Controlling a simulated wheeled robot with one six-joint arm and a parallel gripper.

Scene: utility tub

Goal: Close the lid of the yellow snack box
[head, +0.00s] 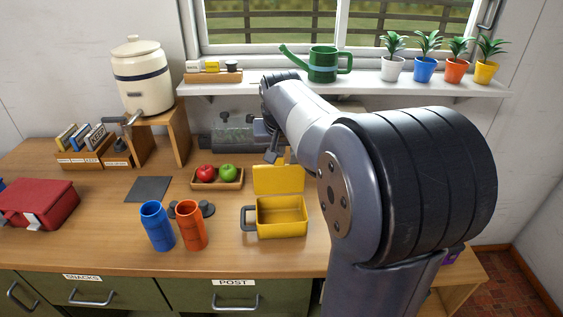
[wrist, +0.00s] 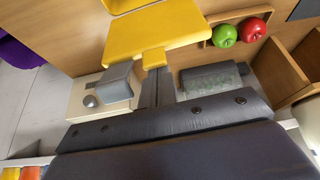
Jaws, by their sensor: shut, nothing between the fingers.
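The yellow snack box (head: 283,230) stands on the wooden counter with its grey handle (head: 249,217) at its left. Its yellow lid (head: 279,180) is open, standing up at the back edge with a small tab on top. The lid (wrist: 155,33) and its tab (wrist: 154,58) also show in the wrist view. My gripper (head: 271,156) is behind the lid near its upper edge. In the wrist view, my gripper (wrist: 155,76) has its fingers together, empty, close to the tab; I cannot tell whether they touch it.
A wooden tray (head: 232,184) with a red apple (head: 206,173) and a green apple (head: 227,172) sits left of the lid. Blue (head: 158,228) and orange (head: 191,226) cups stand left of the box. A shelf (head: 390,86) with pots runs behind. Counter in front is clear.

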